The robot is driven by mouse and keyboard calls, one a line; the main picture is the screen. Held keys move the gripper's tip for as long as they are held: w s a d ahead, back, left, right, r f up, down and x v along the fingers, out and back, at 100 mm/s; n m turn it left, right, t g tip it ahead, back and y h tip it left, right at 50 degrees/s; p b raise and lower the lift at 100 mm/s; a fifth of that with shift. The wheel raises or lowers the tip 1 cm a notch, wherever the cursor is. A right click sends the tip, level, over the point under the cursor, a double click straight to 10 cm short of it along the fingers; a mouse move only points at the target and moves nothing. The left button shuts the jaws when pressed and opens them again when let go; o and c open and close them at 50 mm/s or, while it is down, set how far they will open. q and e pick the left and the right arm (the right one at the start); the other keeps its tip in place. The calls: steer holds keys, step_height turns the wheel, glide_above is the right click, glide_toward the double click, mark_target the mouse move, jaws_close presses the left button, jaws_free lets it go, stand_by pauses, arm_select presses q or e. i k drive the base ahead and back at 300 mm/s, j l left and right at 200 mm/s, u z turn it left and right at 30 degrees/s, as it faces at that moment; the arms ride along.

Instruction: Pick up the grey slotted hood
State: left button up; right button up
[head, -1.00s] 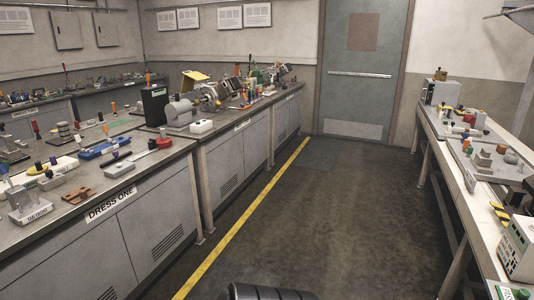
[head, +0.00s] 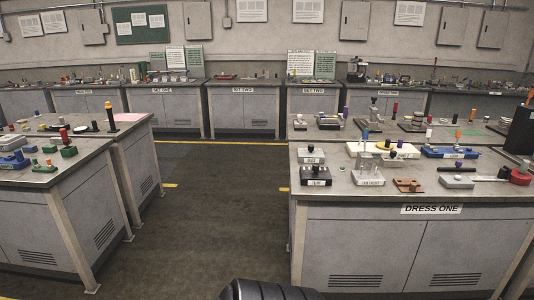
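I cannot make out a grey slotted hood for certain among the small parts in the head view. The bench labelled DRESS ONE (head: 368,230) stands at the right. On it are a grey labelled block (head: 369,178), a black labelled block (head: 316,177), a brown notched piece (head: 408,186) and a blue tray (head: 450,152). A black box (head: 521,131) is cut off by the right edge of the picture. Neither of my grippers is in view.
Another bench (head: 60,225) stands at the left with red- and green-handled parts. An aisle of bare dark floor (head: 205,215) runs between the benches. Labelled benches (head: 245,109) line the back wall, with green and white boards (head: 313,64) on some.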

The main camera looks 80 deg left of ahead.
mark_target(310, 155)
steer(key=u, duration=2.25)
steer(key=i+u, duration=0.15)
